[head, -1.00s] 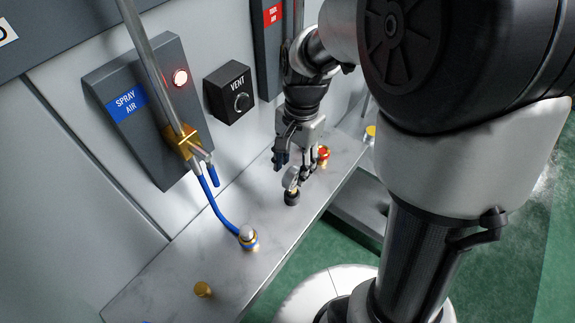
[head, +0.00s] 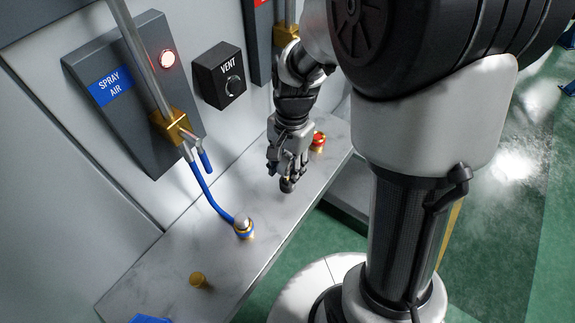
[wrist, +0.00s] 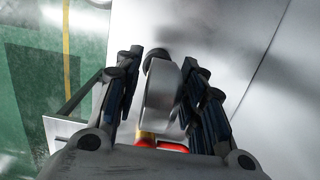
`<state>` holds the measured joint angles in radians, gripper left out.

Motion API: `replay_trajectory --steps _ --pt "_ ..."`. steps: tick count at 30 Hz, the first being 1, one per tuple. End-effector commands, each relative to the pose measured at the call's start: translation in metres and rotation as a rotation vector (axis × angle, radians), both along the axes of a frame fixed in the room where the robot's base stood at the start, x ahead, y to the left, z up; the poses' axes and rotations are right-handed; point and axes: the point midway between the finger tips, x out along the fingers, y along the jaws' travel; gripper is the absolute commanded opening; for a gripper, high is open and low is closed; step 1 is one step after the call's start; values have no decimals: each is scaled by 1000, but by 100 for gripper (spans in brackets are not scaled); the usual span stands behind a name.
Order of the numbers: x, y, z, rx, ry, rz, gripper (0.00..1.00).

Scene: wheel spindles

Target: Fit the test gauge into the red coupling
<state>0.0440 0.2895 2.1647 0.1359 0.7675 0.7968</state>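The test gauge (wrist: 160,96) is a round grey body with a dark round end, low over the bench. In the head view, its dark end (head: 287,186) shows just below the fingertips, and the fingers hide the rest. My gripper (head: 288,174) points down around it. In the wrist view, the fingers of my gripper (wrist: 162,88) stand on both sides of the gauge, with a gap on the left and the right fingers close to or touching it. The red coupling (head: 318,140), red with brass, stands on the bench behind and right of my gripper. Part of its red (wrist: 174,147) shows below the gauge in the wrist view.
A brass fitting (head: 198,280) sits farther left. The spray air panel (head: 130,95) and vent box (head: 219,75) are on the wall. The bench between gripper and blue-banded coupling is clear.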

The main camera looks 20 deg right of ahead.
Motion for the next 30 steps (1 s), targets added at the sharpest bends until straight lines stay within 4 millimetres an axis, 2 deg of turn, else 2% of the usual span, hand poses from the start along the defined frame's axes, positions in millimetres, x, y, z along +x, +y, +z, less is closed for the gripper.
replay_trajectory --steps 2,15,25,30 --pt "0 0 0 0 0 0 29" --pt "0 0 0 0 0 0 0" --pt "0 0 1 0 -1 0 0" --pt "1 0 11 0 -3 1 0"
